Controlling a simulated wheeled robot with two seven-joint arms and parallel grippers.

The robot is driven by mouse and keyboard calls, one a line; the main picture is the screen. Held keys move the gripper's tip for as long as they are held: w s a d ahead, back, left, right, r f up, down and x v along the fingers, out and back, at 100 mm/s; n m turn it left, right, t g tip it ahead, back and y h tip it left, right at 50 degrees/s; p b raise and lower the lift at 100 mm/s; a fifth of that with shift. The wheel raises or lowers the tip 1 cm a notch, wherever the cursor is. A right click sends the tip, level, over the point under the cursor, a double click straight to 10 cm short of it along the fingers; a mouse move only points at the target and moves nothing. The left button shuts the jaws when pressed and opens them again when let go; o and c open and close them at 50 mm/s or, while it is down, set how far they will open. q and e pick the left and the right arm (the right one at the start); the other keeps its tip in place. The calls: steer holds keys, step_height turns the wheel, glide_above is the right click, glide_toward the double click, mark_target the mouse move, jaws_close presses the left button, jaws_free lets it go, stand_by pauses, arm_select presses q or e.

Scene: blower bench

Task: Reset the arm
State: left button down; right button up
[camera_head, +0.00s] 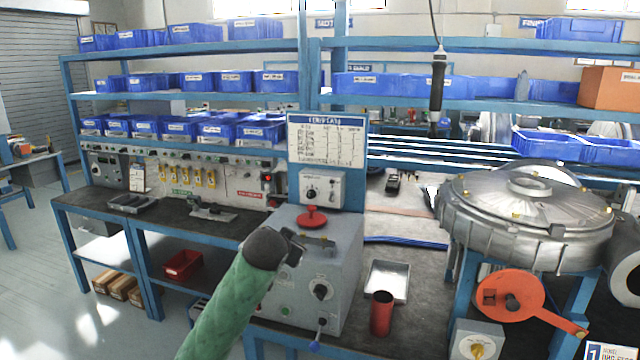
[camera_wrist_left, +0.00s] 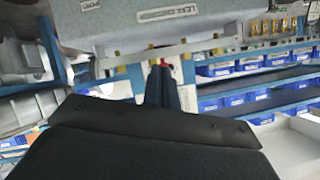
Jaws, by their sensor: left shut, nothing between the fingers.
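My left arm, in a green sleeve, reaches up from the bottom of the head view. Its dark left gripper (camera_head: 294,246) is in front of the grey control box (camera_head: 338,262), near the box's upper left; whether it touches the box cannot be told. The gripper is small and partly hidden by the wrist. In the left wrist view, which looks upside down, the dark gripper fingers (camera_wrist_left: 162,88) are together and hold nothing. My right gripper is not in view.
The control box carries a red knob (camera_head: 311,217). Right of it stand a red cup (camera_head: 381,314) and a metal tray (camera_head: 388,281). A large metal blower housing (camera_head: 525,215) with an orange-red disc (camera_head: 510,296) is at the right. A black tool (camera_head: 437,90) hangs above. Blue-bin shelves line the back.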

arm_select(q)
steer(key=s+a+f+n+g, duration=0.1)
steer(key=s+a+f+g, duration=0.1)
steer(key=s+f, duration=0.7)
steer(key=s+a+f+n+g+y, duration=0.1)
steer(key=s+a+f+g, duration=0.3)
steer(key=f, duration=0.9)
steer(key=s+a+f+n+t, duration=0.1)
steer(key=s+f+n, duration=0.1)
steer(key=s+f, duration=0.75)
steer(key=s+f+g, duration=0.3)
steer(key=s+f, duration=0.7)
steer(key=s, duration=0.4)
steer(key=s+f+g, duration=0.3)
steer(key=s+f, duration=0.8)
steer(key=s, duration=0.4)
steer(key=shift+a+f+n, duration=0.25)
steer(key=shift+a+n, duration=0.15)
steer(key=shift+s, duration=0.1)
